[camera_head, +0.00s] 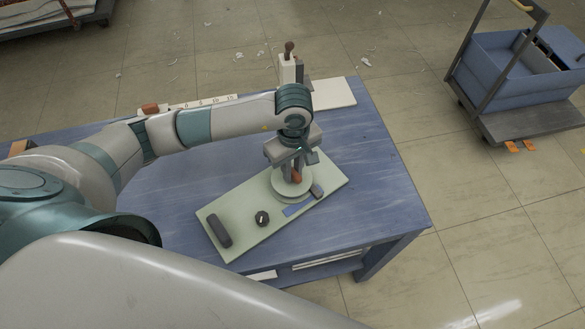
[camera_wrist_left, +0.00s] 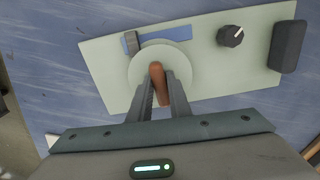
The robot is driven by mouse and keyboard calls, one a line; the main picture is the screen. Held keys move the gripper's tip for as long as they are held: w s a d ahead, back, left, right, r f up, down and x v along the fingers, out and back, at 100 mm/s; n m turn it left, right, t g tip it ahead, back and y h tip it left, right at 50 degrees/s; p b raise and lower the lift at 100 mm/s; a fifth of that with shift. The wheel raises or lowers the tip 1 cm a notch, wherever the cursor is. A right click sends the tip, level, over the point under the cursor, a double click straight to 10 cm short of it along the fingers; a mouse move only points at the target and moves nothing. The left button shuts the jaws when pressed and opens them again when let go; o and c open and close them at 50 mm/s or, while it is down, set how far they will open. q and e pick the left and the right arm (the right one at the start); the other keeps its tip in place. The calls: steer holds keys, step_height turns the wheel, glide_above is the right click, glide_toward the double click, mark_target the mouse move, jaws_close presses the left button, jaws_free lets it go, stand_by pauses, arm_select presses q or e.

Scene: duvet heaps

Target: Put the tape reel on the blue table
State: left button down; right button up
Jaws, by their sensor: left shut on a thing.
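My left gripper (camera_head: 294,172) is shut on a small reddish-brown piece (camera_wrist_left: 158,83), which shows narrow and rounded at the top between the fingers. Its shape is partly hidden, so I cannot tell for certain whether it is the tape reel. It also shows in the head view (camera_head: 297,177). The fingers point down over a pale round disc (camera_wrist_left: 183,56) on a pale green panel (camera_head: 238,239). I cannot tell whether the piece touches the disc. The panel lies on the blue table (camera_head: 375,192). My right gripper is out of view.
The panel carries a black knob (camera_head: 262,218), a dark bar (camera_head: 218,231) and a blue strip. A white board (camera_head: 335,93), a ruler (camera_head: 215,101) and a brown block (camera_head: 150,109) lie along the far side. A blue cart (camera_head: 500,75) stands at the right. The table's right part is clear.

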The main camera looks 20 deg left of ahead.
arm_select(q)
steer(key=shift+f, duration=0.15)
steer(key=c, duration=1.6)
jaws_free()
steer(key=shift+c, duration=0.2)
steer(key=shift+r, duration=0.25)
steer(key=shift+r+b, duration=0.3)
steer(key=shift+r, duration=0.05)
step_height(320, 180, up, 11)
steer(key=b, duration=0.3)
